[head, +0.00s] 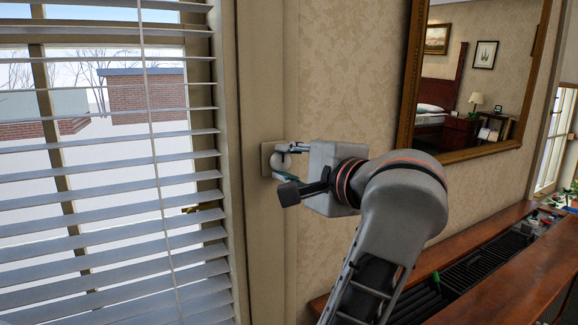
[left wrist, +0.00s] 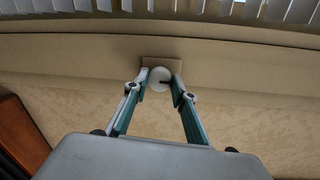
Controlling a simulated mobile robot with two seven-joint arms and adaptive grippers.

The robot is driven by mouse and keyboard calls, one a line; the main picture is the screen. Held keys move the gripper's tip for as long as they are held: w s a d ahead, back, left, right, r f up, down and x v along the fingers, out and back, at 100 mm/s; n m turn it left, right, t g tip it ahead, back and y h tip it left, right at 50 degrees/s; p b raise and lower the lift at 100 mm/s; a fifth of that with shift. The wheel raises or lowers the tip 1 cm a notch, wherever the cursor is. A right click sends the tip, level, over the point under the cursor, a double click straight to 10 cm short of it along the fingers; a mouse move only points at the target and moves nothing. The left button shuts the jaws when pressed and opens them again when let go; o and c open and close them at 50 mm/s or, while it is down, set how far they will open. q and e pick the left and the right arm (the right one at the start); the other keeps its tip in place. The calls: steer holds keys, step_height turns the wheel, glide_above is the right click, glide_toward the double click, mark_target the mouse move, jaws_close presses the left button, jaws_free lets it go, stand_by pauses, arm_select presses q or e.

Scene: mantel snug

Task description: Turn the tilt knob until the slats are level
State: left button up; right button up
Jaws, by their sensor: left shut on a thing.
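The tilt knob (left wrist: 159,79) is a round white knob with a dark mark, on a small beige plate (head: 267,158) fixed to the window's side trim. My left gripper (head: 281,161) is shut on the knob, with one finger on each side of it in the left wrist view (left wrist: 160,82). In the head view the fingers and the gripper body partly hide the knob. The white blind slats (head: 100,205) hang across the window at left. Gaps show between them and the outside is visible through them. My right gripper is not in view.
A framed mirror (head: 408,105) hangs on the patterned wall right of my arm. A wooden ledge (head: 495,283) with a dark slotted grille (head: 490,262) runs below it at lower right. The wall between knob and mirror is bare.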

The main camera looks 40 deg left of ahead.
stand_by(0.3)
arm_select(q)
steer(key=o, duration=1)
steer(key=shift+o, duration=0.4)
